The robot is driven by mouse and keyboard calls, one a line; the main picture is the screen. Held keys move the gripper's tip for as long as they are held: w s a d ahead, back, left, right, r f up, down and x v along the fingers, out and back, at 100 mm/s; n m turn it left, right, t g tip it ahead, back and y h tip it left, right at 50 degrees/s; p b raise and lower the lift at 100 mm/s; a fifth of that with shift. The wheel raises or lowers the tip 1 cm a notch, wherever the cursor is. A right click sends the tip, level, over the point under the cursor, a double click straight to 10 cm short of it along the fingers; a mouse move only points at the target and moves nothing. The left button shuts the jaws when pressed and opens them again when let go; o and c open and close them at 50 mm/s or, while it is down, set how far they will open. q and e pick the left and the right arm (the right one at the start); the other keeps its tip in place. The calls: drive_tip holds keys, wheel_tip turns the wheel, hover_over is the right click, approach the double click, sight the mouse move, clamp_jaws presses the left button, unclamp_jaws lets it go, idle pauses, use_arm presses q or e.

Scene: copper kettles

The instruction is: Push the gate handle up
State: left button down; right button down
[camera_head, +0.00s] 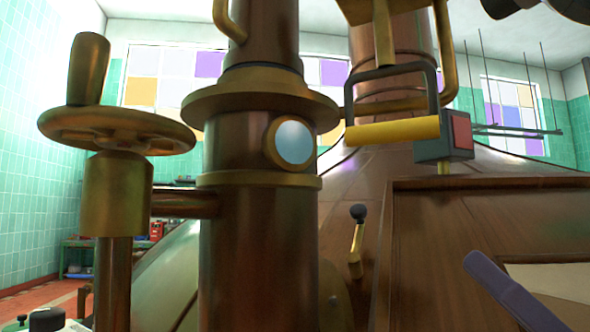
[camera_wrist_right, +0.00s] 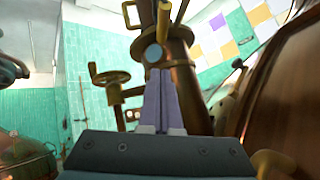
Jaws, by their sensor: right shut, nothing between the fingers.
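The gate handle (camera_head: 392,131) is a yellow bar in a dark looped bracket, right of centre in the head view. It lies roughly level, beside a grey box with a red face (camera_head: 460,132). My right gripper (camera_head: 480,265) shows as purple-grey fingers at the lower right, below the handle in the picture and apart from it. In the right wrist view the fingers (camera_wrist_right: 166,75) are shut together with nothing between them. A yellow bar (camera_wrist_right: 193,35) beyond their tips may be the handle; I cannot be sure. My left gripper is not in view.
A thick copper column with a round glass (camera_head: 293,142) stands left of the handle. A brass handwheel (camera_head: 115,128) is at the left. A small black-knobbed lever (camera_head: 357,240) stands below the handle. A brown copper panel (camera_head: 430,250) fills the lower right.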

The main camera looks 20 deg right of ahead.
drive_tip(key=p+x, duration=0.1)
drive_tip(key=x, duration=0.3)
drive_tip(key=r+p+x, duration=0.1)
drive_tip(key=x, duration=0.3)
drive_tip(key=s+d+p+x, duration=0.1)
drive_tip(key=x, duration=0.3)
drive_tip(key=shift+d+r, duration=0.1)
drive_tip(key=shift+r, duration=0.25)
drive_tip(key=shift+w+d+r, duration=0.1)
drive_tip(key=shift+d+r, duration=0.05)
drive_tip(key=shift+r, duration=0.25)
drive_tip(key=p, duration=0.7)
approach(371, 73)
drive_tip(key=x, duration=0.5)
drive_tip(key=shift+w, duration=0.15)
